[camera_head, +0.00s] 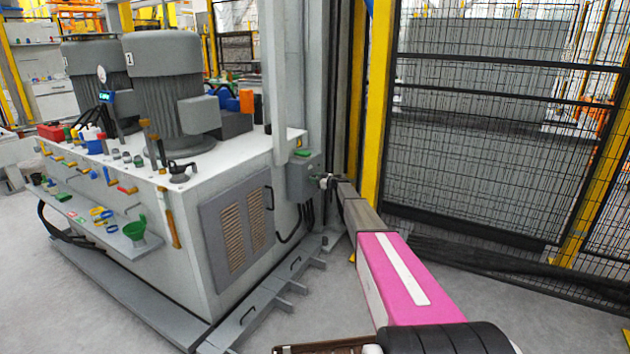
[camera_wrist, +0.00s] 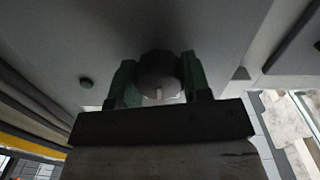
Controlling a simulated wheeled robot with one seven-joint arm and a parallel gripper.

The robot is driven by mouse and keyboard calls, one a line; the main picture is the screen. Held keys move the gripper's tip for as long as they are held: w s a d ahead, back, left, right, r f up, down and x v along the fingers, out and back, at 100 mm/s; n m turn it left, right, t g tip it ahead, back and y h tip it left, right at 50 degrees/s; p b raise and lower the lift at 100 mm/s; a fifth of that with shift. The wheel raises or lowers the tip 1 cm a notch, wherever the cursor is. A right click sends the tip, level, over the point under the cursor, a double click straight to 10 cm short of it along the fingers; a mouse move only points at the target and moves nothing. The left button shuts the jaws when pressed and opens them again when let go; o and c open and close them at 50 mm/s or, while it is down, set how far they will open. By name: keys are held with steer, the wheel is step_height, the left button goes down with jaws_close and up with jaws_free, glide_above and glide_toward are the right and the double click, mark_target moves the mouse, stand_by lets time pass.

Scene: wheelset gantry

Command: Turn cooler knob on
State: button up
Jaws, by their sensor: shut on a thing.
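The cooler knob (camera_wrist: 160,72) is a dark round knob with a small pale mark, on a grey panel in the wrist view. My gripper (camera_wrist: 158,85) has its two green fingers on either side of the knob, shut on it. In the head view, my gripper (camera_head: 326,181) reaches the right side of a grey control box (camera_head: 303,178) at the corner of the white machine. The knob is too small to make out there.
The white machine (camera_head: 228,180) carries two large grey motors (camera_head: 170,85) and has a shelf of small tools in front. A yellow post (camera_head: 376,110) and black mesh fence (camera_head: 480,120) stand close behind my arm. The floor at front is clear.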

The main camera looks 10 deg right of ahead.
steer(key=m, duration=0.4)
steer(key=shift+m, duration=0.3)
steer(key=m, duration=0.4)
steer(key=shift+d+m, duration=0.1)
steer(key=shift+m, duration=0.2)
steer(key=m, duration=0.4)
steer(key=shift+m, duration=2.1)
steer(key=o, duration=0.9)
